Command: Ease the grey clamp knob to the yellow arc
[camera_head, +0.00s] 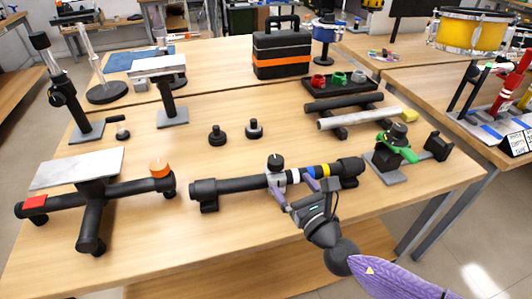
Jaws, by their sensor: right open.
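A grey clamp (275,180) sits around a black tube (235,186) near the front of the table. Its dark knob (275,161) stands upright on top, with a small pale mark. Blue and yellow bands (324,170) show on the tube to the right of the clamp. No arc is distinct around the knob at this size. My right gripper (293,187) reaches in from the lower right with its purple fingers apart. The fingers are at the clamp's front right, below the knob; whether they touch the clamp cannot be told. My left gripper is out of view.
A green clamp (404,151) with a dark knob stands right of the tube. Two small black knobs (217,135) lie behind the tube. Bare wood lies between.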

